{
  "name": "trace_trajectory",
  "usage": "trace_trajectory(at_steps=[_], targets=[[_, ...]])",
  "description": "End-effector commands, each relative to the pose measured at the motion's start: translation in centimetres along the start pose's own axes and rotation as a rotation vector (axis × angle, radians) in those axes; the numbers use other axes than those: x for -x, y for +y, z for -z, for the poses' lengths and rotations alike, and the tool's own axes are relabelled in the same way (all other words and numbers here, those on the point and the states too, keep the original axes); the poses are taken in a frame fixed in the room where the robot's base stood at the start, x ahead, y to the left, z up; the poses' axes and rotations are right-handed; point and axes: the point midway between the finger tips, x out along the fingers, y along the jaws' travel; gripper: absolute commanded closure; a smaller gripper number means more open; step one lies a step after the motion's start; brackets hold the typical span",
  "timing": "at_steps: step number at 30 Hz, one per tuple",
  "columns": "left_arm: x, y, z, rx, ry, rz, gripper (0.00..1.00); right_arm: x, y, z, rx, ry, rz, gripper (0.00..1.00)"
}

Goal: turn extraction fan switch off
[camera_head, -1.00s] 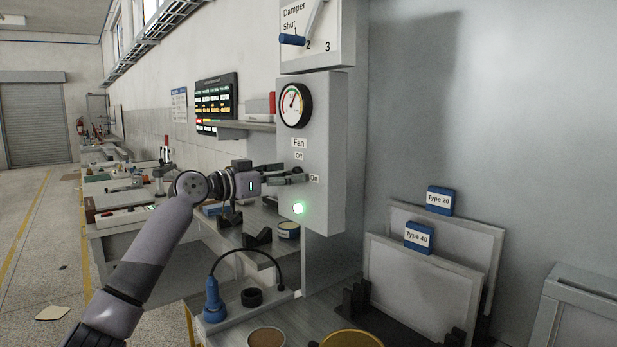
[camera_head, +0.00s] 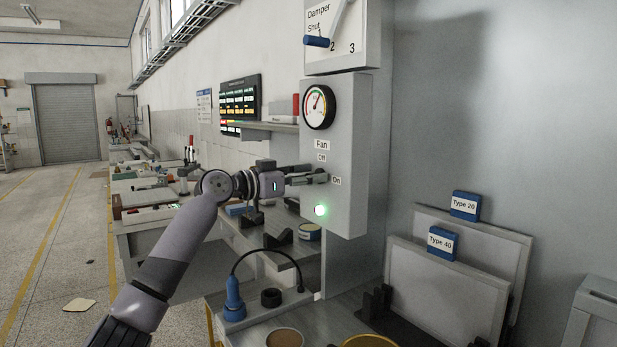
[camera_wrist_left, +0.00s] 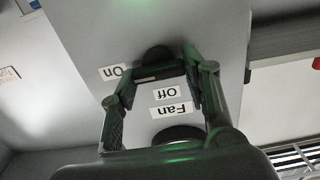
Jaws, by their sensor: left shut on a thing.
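The grey fan control box (camera_head: 345,130) hangs on the wall, with "Fan", "Off" and "On" labels, a round gauge and a lit green lamp (camera_head: 320,210). My left gripper (camera_head: 322,178) reaches the box's front from the left, just left of the "On" label and below "Off". In the left wrist view, which is upside down, my left gripper (camera_wrist_left: 162,76) has its fingers closed on the dark fan switch (camera_wrist_left: 157,57). The fingers partly hide the switch, and I cannot tell which label it points to. My right gripper is not in view.
Above is the damper panel (camera_head: 352,60) with a blue-handled lever (camera_head: 320,41). Below are a shelf and a bench with a blue tool (camera_head: 234,298) on a cable. Panels tagged Type 20 (camera_head: 465,205) and Type 40 (camera_head: 441,242) stand at right.

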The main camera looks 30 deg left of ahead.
Motion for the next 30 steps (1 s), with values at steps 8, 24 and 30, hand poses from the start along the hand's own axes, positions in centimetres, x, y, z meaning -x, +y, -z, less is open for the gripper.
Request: trace_trajectory(at_steps=[8,24,30], targets=[[0.0,0.0,0.0,0.002,0.001,0.001,0.85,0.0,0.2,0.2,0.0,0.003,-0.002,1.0],[0.0,-0.1,0.4,0.262,0.001,0.0,0.85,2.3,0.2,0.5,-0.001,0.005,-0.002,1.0],[0.0,-0.2,0.4,0.452,0.002,0.0,0.85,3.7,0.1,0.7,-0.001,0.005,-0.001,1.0]])
